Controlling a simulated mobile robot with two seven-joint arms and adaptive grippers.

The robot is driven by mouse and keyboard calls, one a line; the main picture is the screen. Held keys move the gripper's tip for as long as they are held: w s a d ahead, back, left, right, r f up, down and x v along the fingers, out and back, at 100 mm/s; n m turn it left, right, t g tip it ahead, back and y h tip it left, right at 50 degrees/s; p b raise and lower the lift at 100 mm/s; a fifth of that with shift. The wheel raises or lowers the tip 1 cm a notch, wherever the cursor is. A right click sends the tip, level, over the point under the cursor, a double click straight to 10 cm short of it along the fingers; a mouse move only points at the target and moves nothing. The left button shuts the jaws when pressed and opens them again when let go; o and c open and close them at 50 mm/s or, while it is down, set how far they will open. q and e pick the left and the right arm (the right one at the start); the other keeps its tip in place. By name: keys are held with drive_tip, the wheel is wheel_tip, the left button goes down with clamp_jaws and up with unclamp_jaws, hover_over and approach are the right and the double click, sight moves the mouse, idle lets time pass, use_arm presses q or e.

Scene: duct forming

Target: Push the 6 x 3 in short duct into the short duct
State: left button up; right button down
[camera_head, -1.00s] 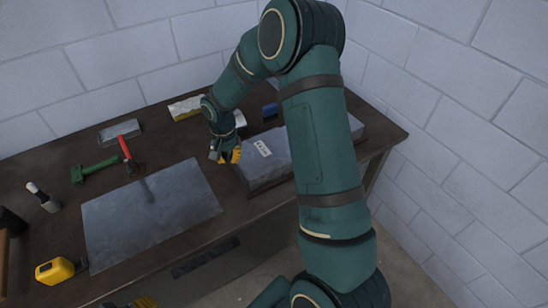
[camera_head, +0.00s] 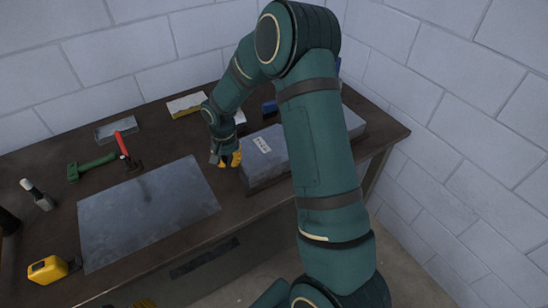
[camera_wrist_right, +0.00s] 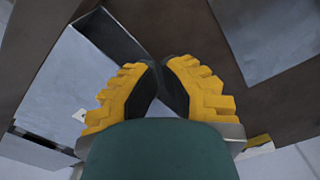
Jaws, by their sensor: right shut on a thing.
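A long grey sheet-metal duct (camera_head: 262,150) with a small white label lies at the right of the bench, partly hidden behind my right arm. I cannot tell where one duct ends and the other begins. My right gripper (camera_head: 230,157) is low at the duct's near left end, its yellow fingers shut. In the right wrist view the gripper's dark fingertips (camera_wrist_right: 158,85) come together at the edge of the duct (camera_wrist_right: 62,85), beside its dark end. The grip itself is partly hidden.
A flat metal sheet (camera_head: 148,210) lies left of the duct. A yellow tape measure (camera_head: 47,269), a green tool (camera_head: 92,166), a red-handled tool (camera_head: 122,146) and a black-and-silver tool (camera_head: 38,195) lie around it.

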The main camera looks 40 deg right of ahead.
sight(252, 156)
drive_tip(key=shift+s+f+b, duration=0.2)
drive_tip(key=shift+f+b, duration=0.25)
drive_tip(key=shift+f, duration=0.3)
drive_tip(key=shift+s+a+f, duration=0.1)
drive_tip(key=shift+s+f, duration=0.1)
drive_tip(key=shift+s+d, duration=0.3)
drive_tip(key=shift+d, duration=0.55)
drive_tip(key=shift+s+d, duration=0.3)
drive_tip(key=shift+d, duration=0.85)
drive_tip(key=shift+s+d, duration=0.25)
drive_tip(key=shift+d, duration=0.85)
drive_tip(key=shift+s+d, duration=0.3)
drive_tip(key=shift+d, duration=0.85)
drive_tip(key=shift+w+a, duration=0.2)
drive_tip(key=shift+a, duration=0.35)
drive_tip(key=shift+w+r+p, duration=0.25)
drive_tip(key=shift+r+p, duration=0.6)
drive_tip(key=shift+r, duration=0.15)
drive_tip(key=shift+w+r+p, duration=0.2)
drive_tip(key=shift+r+p, duration=1.3)
drive_tip(key=shift+r, duration=1.15)
drive_tip(key=shift+f, duration=0.1)
